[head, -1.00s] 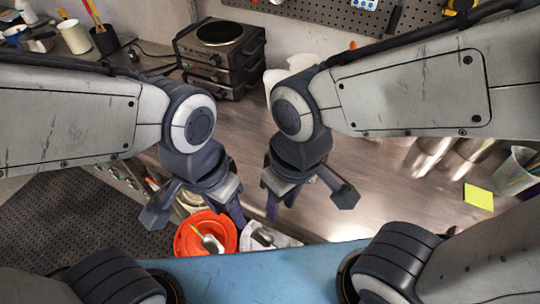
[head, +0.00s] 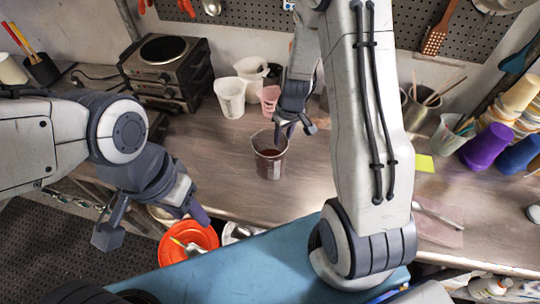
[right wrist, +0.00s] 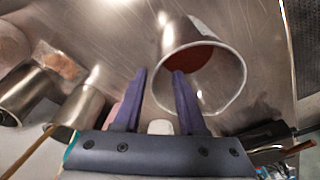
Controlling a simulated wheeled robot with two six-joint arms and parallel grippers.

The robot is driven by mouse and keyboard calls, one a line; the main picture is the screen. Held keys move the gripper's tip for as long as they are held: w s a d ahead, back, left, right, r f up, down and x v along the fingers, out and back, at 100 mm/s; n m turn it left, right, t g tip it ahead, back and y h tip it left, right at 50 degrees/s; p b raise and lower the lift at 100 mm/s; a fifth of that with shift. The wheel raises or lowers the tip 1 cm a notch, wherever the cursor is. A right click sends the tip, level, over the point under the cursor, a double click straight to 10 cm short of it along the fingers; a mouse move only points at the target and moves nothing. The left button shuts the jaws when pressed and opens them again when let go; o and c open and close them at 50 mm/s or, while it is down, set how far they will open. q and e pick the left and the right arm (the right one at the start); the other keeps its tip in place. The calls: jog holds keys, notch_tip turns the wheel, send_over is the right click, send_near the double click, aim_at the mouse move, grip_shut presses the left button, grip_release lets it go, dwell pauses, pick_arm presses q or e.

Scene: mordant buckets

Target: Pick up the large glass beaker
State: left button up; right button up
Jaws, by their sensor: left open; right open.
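The large glass beaker (head: 270,164) stands upright on the metal bench and holds dark red liquid. In the right wrist view the beaker (right wrist: 235,80) shows its open mouth and the red liquid. My right gripper (head: 290,130) is open and empty at the beaker's far rim. In the right wrist view one finger of the gripper (right wrist: 159,71) overlaps the beaker's mouth and the other lies outside it; I cannot tell whether they touch it. My left gripper (head: 192,207) is open and empty at the bench's front edge, away from the beaker.
White pitchers (head: 230,97) and a pink cup (head: 268,98) stand behind the beaker, near a hot plate (head: 165,70). An orange bucket (head: 188,243) sits below the front edge. Purple and blue cups (head: 486,148) stand at the right. The bench right of the beaker is partly hidden by my arm.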

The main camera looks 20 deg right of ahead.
aim_at(282, 147)
notch_tip(282, 147, down, 3)
jog(key=shift+w+r, duration=0.15)
jog(key=shift+r, duration=0.05)
jog(key=f, duration=0.1)
jog(key=f+b, duration=0.1)
jog(key=f, duration=0.2)
jog(key=shift+w+d+f+b, duration=0.15)
jog(key=shift+w+f+b, duration=0.15)
jog(key=shift+f+b, duration=0.1)
jog(key=shift+r, duration=0.1)
grip_shut()
dwell(0.8)
